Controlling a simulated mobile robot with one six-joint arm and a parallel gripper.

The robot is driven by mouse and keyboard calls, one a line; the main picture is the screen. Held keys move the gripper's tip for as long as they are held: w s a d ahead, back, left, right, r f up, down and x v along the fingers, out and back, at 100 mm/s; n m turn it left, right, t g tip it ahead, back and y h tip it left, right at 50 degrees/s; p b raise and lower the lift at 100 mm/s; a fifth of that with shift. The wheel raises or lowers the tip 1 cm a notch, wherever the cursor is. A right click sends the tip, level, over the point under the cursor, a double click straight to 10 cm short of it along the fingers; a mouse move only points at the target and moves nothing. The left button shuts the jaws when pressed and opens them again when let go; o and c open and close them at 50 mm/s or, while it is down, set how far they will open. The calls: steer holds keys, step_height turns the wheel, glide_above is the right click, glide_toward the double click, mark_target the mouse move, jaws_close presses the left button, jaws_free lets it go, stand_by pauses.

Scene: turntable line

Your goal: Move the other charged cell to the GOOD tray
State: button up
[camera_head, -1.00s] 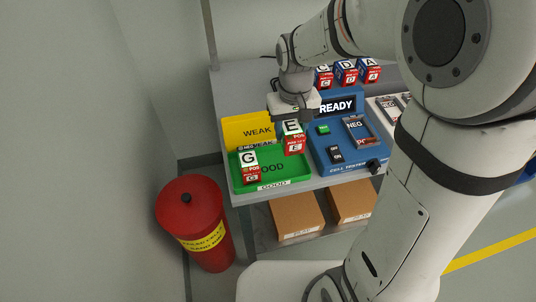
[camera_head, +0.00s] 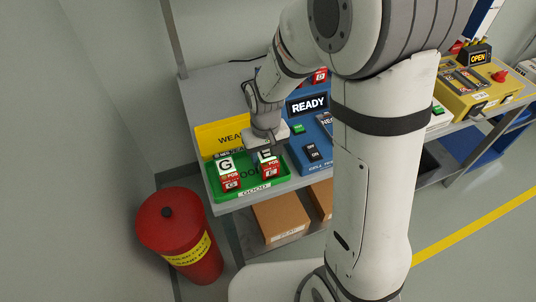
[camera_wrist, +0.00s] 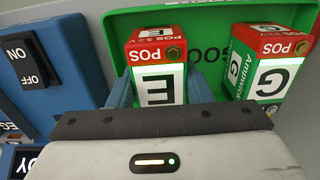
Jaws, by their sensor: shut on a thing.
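The charged cell E (camera_head: 268,166), with a red top band, a white label and a green edge, is at the right part of the green GOOD tray (camera_head: 256,192). It also shows upright in the wrist view (camera_wrist: 156,80). My gripper (camera_head: 266,152) is shut on cell E from above; its blue fingers stand on both sides of the cell in the wrist view (camera_wrist: 158,92). Whether the cell's base touches the tray floor is hidden. Cell G (camera_head: 228,172) stands at the left of the same tray, apart from cell E; it shows in the wrist view (camera_wrist: 270,65).
The yellow WEAK tray (camera_head: 222,136) lies behind the GOOD tray. The blue cell tester (camera_head: 312,168) stands close on the right, its display (camera_head: 308,105) reading READY. A red bin (camera_head: 180,235) stands on the floor at left, and cardboard boxes (camera_head: 280,218) sit below the table.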

mark_target(266, 154)
steer(key=shift+f, duration=0.15)
steer(key=o, duration=1.4)
step_height(266, 154, up, 12)
steer(key=s+d+r+m+t, duration=0.2)
steer(key=s+d+r+m, duration=0.1)
steer(key=s+d, duration=0.8)
steer(key=shift+s+r+t+p, duration=0.35)
steer(key=shift+s+r, duration=0.25)
steer(key=shift+s, duration=0.2)
steer(key=shift+r, duration=0.1)
